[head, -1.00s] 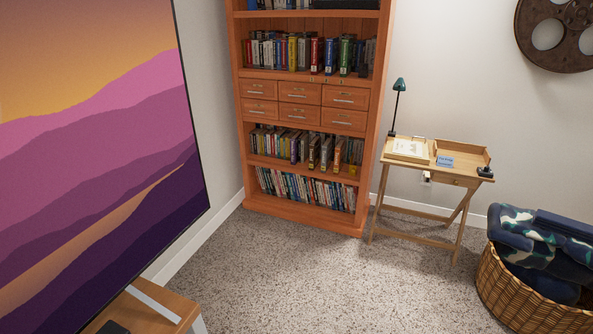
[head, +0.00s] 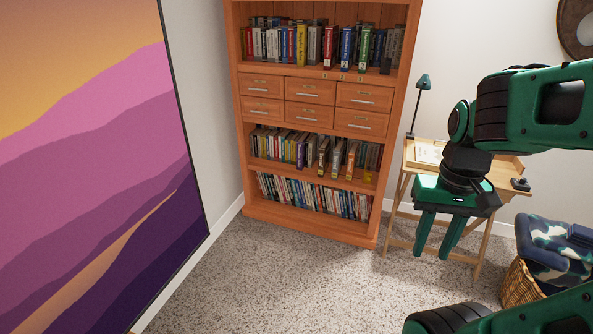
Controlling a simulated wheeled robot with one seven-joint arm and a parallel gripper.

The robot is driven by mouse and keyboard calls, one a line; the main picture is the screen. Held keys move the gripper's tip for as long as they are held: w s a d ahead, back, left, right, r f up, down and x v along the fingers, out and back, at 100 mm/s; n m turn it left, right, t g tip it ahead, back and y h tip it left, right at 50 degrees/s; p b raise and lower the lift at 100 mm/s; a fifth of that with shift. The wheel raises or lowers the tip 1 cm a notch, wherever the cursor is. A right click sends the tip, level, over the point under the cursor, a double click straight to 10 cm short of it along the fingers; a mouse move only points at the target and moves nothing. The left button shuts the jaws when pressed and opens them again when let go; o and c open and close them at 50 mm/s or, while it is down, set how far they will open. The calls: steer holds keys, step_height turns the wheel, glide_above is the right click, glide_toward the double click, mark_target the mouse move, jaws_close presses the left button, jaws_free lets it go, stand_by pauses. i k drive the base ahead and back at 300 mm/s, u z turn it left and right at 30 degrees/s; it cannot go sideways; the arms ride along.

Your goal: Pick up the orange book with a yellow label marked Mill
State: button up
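The bookcase (head: 388,150) holds several rows of books. On the shelf below the drawers, a few books stand forward of the row. The labels are too small to read, so I cannot tell which is marked Mill. My gripper (head: 436,240) points down with its two fingers apart and nothing between them. It is to the right of the bookcase in the picture, in front of the small desk, apart from all books.
A wicker basket (head: 520,285) with blankets is at the right. Carpet (head: 300,275) before the bookcase is clear.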

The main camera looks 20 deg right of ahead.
mark_target(353, 153)
steer(key=z, duration=0.25)
steer(key=i, duration=1.6)
steer(key=z, duration=0.6)
